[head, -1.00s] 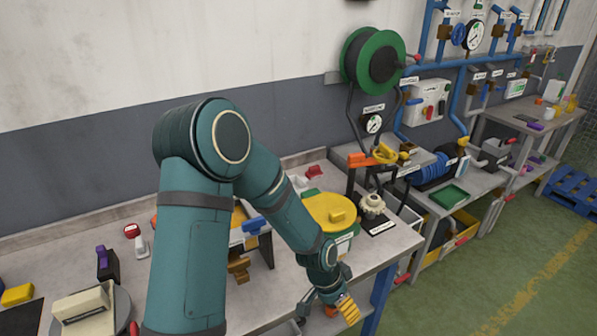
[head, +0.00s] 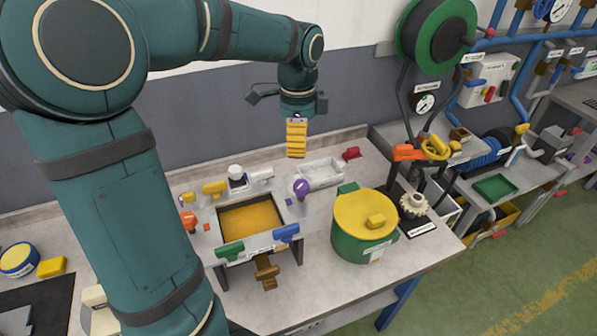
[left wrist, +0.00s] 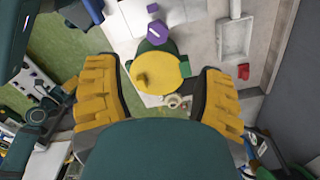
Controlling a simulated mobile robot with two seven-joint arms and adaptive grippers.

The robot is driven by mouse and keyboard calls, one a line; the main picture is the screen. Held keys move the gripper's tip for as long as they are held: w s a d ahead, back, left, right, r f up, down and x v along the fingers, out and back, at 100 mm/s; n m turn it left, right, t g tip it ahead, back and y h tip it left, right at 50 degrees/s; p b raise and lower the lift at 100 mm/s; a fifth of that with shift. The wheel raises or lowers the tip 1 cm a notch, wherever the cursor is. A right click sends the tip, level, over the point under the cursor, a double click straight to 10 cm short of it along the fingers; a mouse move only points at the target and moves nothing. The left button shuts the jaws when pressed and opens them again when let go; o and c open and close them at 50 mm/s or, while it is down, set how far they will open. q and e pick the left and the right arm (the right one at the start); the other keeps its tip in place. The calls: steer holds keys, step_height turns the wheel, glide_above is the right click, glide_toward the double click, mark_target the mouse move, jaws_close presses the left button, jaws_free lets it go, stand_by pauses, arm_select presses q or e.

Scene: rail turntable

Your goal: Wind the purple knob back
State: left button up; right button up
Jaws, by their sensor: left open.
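The purple knob (head: 301,187) is at the right side of a grey bench fixture (head: 250,243) with a yellow panel. A purple hexagonal piece, likely this knob, shows in the left wrist view (left wrist: 153,31) beside the green pot. My left gripper (head: 296,140) hangs in the air above the bench, above the knob in the head view, with its yellow fingers pointing down. The left wrist view shows its two fingers (left wrist: 160,95) wide apart with nothing held between them. My right gripper is not in view.
A green pot with a yellow lid (head: 364,213) stands right of the knob. A white tray (head: 319,173) lies behind it. Coloured handles surround the fixture. A cream gear (head: 414,205) and a large green reel (head: 437,35) stand farther right.

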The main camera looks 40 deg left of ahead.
mark_target(299, 185)
arm_select(q)
step_height(299, 185, down, 14)
steer(key=shift+s+d+r+b, duration=0.15)
steer(key=shift+r+b, duration=0.05)
steer(key=shift+b, duration=0.2)
steer(key=shift+c, duration=0.2)
jaws_close()
